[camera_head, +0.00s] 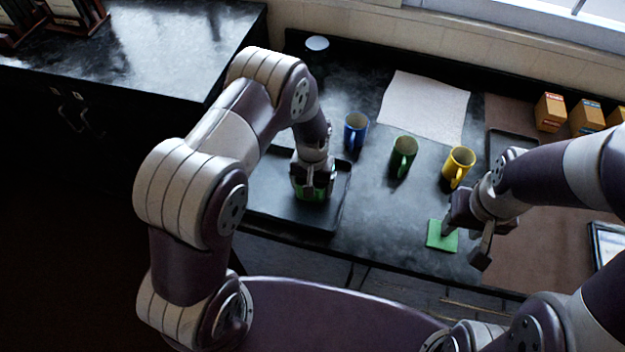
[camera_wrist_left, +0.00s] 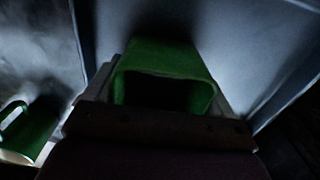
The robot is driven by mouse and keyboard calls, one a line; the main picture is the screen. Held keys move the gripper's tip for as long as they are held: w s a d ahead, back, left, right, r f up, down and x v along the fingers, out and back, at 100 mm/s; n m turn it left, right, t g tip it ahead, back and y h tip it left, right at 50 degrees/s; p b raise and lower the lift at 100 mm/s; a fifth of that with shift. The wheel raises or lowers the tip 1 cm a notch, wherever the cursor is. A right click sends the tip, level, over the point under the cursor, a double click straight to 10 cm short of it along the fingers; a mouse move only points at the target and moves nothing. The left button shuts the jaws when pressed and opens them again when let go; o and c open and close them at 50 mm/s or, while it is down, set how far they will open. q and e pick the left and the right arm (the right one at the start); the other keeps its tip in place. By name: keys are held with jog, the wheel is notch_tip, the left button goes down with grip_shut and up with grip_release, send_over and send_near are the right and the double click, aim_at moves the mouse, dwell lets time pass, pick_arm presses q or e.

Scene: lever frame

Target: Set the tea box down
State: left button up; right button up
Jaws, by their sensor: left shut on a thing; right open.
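My right gripper (camera_head: 465,240) is open and empty, beside and partly over a green square (camera_head: 440,236) near the counter's front edge.
Blue (camera_head: 355,131), green (camera_head: 403,156) and yellow (camera_head: 458,166) mugs stand in a row right of the tray. A pale cloth (camera_head: 425,103) lies behind them. Orange-brown boxes (camera_head: 550,112) stand at the back right. A white round dish (camera_head: 317,44) is at the back left.

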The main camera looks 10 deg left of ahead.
pick_arm(q)
jog(key=shift+d+f, duration=0.1)
jog(key=shift+f, duration=0.3)
jog(key=shift+f, duration=0.1)
jog(key=shift+f, duration=0.2)
jog(key=o, duration=1.1)
jog(key=shift+r, duration=0.1)
jog(key=shift+o, duration=0.2)
